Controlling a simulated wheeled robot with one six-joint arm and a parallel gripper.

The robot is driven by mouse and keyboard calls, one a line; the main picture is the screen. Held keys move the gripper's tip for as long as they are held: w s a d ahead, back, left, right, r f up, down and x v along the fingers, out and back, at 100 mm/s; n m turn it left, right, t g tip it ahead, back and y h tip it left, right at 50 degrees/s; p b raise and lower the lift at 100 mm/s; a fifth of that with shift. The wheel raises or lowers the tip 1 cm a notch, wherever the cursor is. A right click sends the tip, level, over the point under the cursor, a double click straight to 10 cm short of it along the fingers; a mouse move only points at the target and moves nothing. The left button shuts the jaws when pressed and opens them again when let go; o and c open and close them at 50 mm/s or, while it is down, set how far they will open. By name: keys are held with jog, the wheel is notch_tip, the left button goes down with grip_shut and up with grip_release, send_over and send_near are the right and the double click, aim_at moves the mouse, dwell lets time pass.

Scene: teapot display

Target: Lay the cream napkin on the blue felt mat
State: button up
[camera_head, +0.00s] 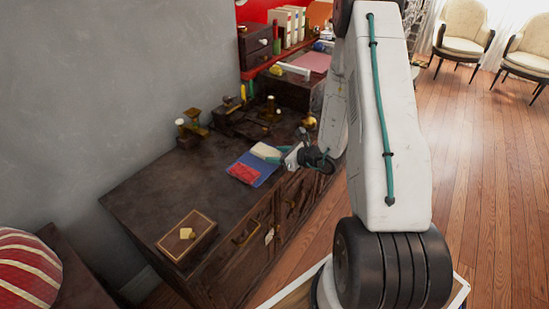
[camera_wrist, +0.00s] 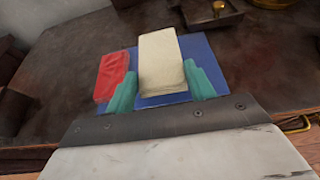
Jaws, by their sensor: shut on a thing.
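The cream napkin (camera_wrist: 161,62) is a folded block between the two green fingers of my gripper (camera_wrist: 160,90) in the wrist view. My gripper is shut on its near end. The napkin is over the blue felt mat (camera_wrist: 199,48); I cannot tell whether it touches the mat. In the head view the napkin (camera_head: 266,151) shows at the mat's far right part, with my gripper (camera_head: 280,157) at its right side. The blue mat (camera_head: 262,180) lies on the dark cabinet top.
A red folded cloth (camera_head: 243,172) lies on the mat's left part, beside the napkin. A wooden box (camera_head: 187,236) stands at the near end of the cabinet top (camera_head: 160,195). Brass pieces (camera_head: 193,122) and a dark tray (camera_wrist: 212,17) stand behind the mat.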

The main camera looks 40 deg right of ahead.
aim_at(272, 149)
jog(key=w, duration=0.1)
jog(key=w+d, duration=0.1)
jog(key=w, duration=0.1)
jog(key=shift+w+f, duration=0.1)
jog(key=shift+f, duration=1.8)
jog(key=o, duration=1)
jog(key=shift+f, duration=0.1)
